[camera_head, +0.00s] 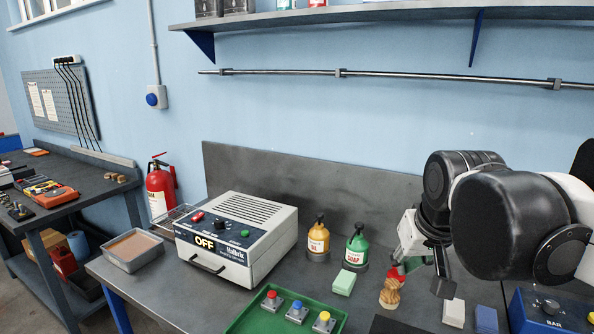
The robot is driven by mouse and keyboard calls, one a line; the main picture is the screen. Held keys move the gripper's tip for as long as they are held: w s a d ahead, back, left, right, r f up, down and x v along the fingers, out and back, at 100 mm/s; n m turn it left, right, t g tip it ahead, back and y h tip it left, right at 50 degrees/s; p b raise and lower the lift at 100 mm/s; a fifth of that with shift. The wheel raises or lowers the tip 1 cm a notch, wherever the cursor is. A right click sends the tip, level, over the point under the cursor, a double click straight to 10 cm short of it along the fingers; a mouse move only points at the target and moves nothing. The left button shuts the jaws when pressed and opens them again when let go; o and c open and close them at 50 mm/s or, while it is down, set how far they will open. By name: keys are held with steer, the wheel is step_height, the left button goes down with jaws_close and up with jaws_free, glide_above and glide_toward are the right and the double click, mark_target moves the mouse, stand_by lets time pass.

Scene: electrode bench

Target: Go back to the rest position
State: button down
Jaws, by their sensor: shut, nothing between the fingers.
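My gripper (440,284) is at the right of the view, pointing down above the grey bench (150,284). My own dark arm links hide part of it. It is shut and holds nothing that I can see. Just left of it stands a small wooden object with a red part (391,292). I cannot tell from this view whether the gripper touches it.
The box marked OFF (237,238), yellow (318,238) and green (356,247) bottles and a pale green block (344,282) stand left of the gripper. A green tray (262,319) with buttons is in front. White (454,312) and blue (487,319) blocks lie below. A shelf (380,17) runs above.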

steer(key=s+f+t+b, duration=0.1)
steer(key=s+f, duration=0.8)
steer(key=s, duration=0.2)
steer(key=shift+f+t+b, duration=0.25)
steer(key=shift+t+b, duration=0.1)
steer(key=shift+t, duration=0.05)
